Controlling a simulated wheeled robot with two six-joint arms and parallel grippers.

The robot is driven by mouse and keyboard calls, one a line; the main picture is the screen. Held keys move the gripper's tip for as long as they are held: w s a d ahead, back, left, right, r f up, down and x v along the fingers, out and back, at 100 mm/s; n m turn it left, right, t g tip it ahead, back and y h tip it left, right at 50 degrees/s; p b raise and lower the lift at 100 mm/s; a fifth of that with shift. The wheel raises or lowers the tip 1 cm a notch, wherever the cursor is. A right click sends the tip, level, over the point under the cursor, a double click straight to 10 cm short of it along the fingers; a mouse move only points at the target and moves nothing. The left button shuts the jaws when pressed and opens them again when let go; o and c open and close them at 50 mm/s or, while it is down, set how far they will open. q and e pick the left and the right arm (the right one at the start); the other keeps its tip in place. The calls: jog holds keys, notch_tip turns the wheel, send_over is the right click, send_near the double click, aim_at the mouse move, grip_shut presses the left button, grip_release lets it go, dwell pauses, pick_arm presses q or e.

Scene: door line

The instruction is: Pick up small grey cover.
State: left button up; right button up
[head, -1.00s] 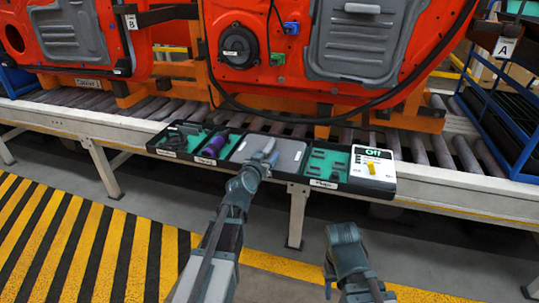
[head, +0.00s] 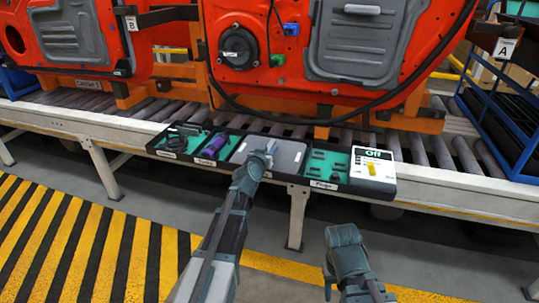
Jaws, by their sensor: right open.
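The small grey cover (head: 289,153) appears to be the flat grey panel in the middle of the black parts tray (head: 325,187). The tray sits along the front edge of the roller conveyor. My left gripper (head: 271,147) is over the left part of the cover and hides some of it. Its fingers are too small to tell whether they are open or touch the cover. My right gripper (head: 343,236) is open, low in front of the conveyor and well apart from the tray. Its fingertips are hard to see.
Orange door panels (head: 285,60) stand behind. A blue rack (head: 498,110) is at right.

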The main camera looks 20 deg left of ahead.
aim_at(269, 146)
pick_arm(q)
grip_shut()
dwell(0.8)
jog(key=shift+r, duration=0.1)
jog(key=shift+r+p, duration=0.45)
jog(key=shift+p, duration=0.1)
notch_tip(269, 146, up, 3)
jog(key=p, duration=0.3)
jog(key=s+d, duration=1)
jog(key=s, duration=0.2)
jog(key=shift+s+r+p, duration=0.25)
jog(key=shift+r+p, duration=0.2)
jog(key=shift+r, duration=0.15)
